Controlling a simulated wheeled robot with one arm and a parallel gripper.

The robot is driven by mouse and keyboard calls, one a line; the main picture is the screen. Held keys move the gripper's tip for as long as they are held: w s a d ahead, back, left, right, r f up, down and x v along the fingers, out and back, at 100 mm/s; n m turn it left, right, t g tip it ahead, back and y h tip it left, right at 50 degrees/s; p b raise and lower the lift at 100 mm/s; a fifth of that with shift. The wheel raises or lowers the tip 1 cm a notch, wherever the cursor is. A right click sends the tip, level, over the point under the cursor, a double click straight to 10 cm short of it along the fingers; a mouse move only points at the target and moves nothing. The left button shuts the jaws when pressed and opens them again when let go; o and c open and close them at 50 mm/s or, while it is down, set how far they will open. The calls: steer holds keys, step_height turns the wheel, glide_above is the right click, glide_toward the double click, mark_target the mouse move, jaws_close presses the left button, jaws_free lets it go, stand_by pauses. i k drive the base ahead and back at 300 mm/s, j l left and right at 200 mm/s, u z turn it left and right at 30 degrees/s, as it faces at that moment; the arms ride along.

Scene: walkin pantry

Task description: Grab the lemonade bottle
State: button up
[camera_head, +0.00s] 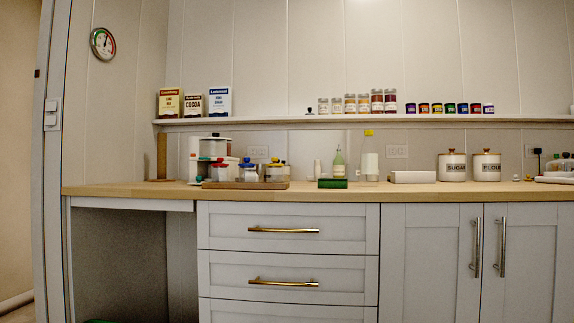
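Two bottles stand on the wooden counter (420,190), right of its middle. One is a pale greenish bottle (339,164) with a narrow neck. The other is a taller clear bottle (369,163) with a whitish body and a yellow top. The labels are too small to read, so I cannot tell which is the lemonade bottle. A low dark green box (333,184) stands in front of the greenish bottle and hides its base. My gripper is not in view.
Jars with coloured lids on a wooden tray (246,186) stand to the left. A white block (412,177), a sugar canister (452,167) and a flour canister (487,167) stand to the right. A shelf (270,122) with boxes and jars runs above. Drawers (290,262) front the counter.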

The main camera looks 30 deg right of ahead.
mark_target(368, 167)
steer(key=z, duration=1.4)
